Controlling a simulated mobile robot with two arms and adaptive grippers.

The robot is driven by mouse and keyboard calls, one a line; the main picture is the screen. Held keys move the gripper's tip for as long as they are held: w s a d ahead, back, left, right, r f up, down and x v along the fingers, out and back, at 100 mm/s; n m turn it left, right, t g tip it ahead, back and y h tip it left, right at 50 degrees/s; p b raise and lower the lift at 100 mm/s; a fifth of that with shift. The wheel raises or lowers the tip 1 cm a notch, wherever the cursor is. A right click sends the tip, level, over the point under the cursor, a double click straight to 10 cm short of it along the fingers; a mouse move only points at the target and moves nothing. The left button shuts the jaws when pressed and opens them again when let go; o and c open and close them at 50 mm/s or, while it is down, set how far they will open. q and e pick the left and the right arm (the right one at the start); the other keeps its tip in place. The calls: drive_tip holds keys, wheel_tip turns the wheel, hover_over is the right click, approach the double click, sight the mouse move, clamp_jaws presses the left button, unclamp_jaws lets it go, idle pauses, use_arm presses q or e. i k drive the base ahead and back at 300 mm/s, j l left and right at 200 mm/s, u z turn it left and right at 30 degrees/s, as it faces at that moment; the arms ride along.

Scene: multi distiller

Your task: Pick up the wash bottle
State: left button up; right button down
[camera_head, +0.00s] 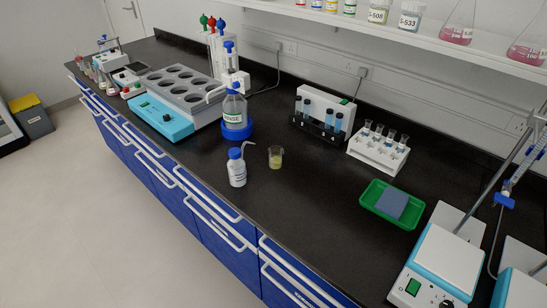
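The wash bottle (237,173) stands upright near the front edge of the black bench, left of the picture's middle. It is white with a label, a blue cap and a thin bent spout that points up and to the right. A small glass beaker (276,158) with yellowish contents stands close to its right. Neither of my grippers shows in the head view, so nothing is seen touching the bottle.
A labelled dispenser bottle (235,113) on a blue base stands behind the wash bottle. A grey-and-blue heating block (180,95) is to the left. Vial racks (378,150), a green tray (374,205) and a hotplate (440,262) are to the right. Bare bench lies around the wash bottle's front right.

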sight(237, 170)
drive_tip(key=k+j+z, duration=0.15)
drive_tip(key=z, duration=0.2)
drive_tip(key=k+j+z, duration=0.2)
drive_tip(key=z, duration=0.2)
drive_tip(key=k+j+z, duration=0.15)
drive_tip(key=z, duration=0.2)
